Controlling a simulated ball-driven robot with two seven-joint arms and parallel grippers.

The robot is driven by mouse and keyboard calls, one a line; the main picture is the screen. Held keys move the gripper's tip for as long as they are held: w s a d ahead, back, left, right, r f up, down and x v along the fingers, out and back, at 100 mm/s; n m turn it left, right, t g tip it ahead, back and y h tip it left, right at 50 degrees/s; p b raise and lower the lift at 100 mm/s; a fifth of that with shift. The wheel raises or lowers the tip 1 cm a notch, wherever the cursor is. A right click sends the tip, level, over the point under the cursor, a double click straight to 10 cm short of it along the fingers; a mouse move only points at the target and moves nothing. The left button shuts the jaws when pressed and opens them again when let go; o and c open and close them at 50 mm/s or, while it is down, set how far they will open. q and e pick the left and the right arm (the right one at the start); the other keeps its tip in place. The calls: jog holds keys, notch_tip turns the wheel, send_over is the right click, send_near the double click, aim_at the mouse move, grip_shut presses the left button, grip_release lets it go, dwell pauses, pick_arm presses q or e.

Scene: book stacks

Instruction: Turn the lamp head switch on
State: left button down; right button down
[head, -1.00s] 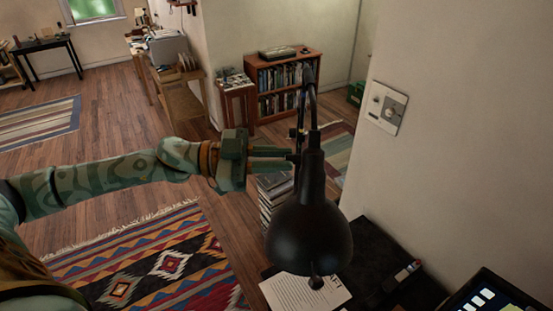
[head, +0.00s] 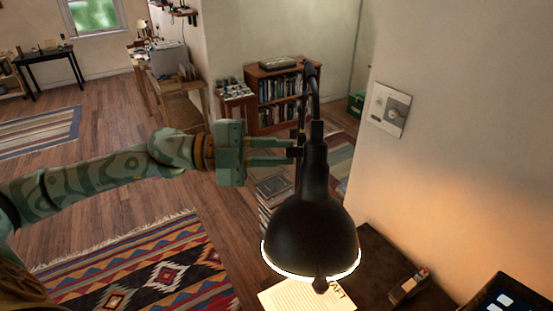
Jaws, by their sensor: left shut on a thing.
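The black lamp head (head: 312,230) hangs from its arm in the middle of the head view, opening downward. Its rim glows bright, and warm light falls on the desk and wall. A small knob (head: 320,284) shows at the lower front of the shade. My left gripper (head: 293,151) comes in from the left, its fingertips at the upper part of the lamp beside the neck. It is shut on a small part there, probably the lamp head switch, mostly hidden by the fingers. My right gripper is not in view.
A dark desk (head: 385,262) under the lamp holds a paper (head: 300,298), a small device (head: 410,285) and a tablet (head: 505,295). Stacked books (head: 272,187) stand behind the lamp.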

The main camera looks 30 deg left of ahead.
pick_arm(q)
jog(key=shift+m+b, duration=0.65)
jog(key=shift+m, duration=0.45)
jog(key=shift+r, duration=0.1)
jog(key=c, duration=1.3)
grip_release()
jog(key=shift+c, duration=0.2)
jog(key=shift+a, duration=0.1)
